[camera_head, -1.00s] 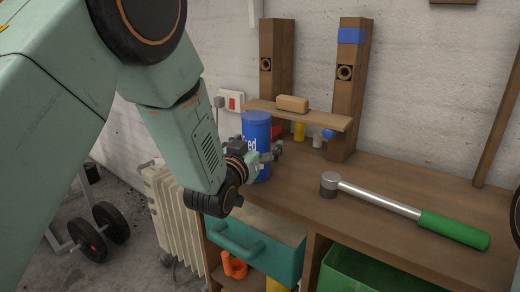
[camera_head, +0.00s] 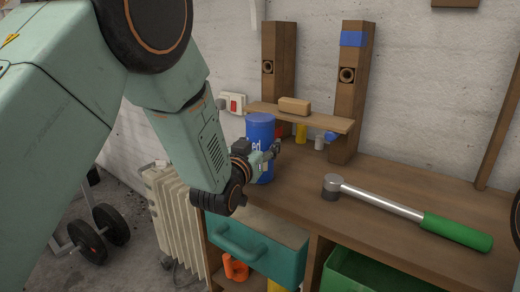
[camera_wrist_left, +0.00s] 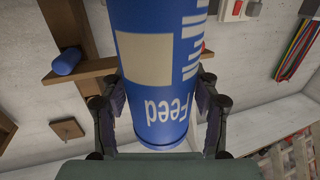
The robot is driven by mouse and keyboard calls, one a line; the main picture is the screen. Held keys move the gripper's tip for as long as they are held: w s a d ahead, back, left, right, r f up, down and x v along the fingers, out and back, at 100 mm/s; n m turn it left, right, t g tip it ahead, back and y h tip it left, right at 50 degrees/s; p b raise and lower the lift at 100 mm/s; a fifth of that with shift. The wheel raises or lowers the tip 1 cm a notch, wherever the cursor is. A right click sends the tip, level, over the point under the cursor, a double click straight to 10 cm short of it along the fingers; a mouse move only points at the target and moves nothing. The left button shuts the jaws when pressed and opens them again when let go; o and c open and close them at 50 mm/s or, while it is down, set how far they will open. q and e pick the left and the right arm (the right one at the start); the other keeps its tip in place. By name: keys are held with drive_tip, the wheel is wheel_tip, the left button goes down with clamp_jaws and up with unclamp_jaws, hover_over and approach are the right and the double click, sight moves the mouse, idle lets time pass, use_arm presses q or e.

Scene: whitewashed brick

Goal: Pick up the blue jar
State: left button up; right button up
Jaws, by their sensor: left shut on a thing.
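The blue jar (camera_head: 260,133) stands upright at the left end of the wooden workbench in the head view. In the left wrist view the jar (camera_wrist_left: 160,80) fills the middle, with "Feed" lettering and a pale label patch. My left gripper (camera_head: 267,158) is shut on the jar, with one finger on each side of it in the wrist view (camera_wrist_left: 158,105). Part of the jar's lower body is hidden behind the gripper in the head view. Whether its base touches the bench I cannot tell. My right gripper is not in view.
A small shelf (camera_head: 325,121) between two posts holds a tan block (camera_head: 294,106). A teal drawer (camera_head: 262,250) is open below the jar. A white radiator (camera_head: 175,215) stands left.

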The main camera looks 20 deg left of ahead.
use_arm(q)
drive_tip(key=shift+a, duration=0.25)
drive_tip(key=c, duration=0.3)
drive_tip(key=shift+d+r, duration=0.1)
drive_tip(key=shift+d, duration=0.05)
drive_tip(key=shift+c, duration=1.2)
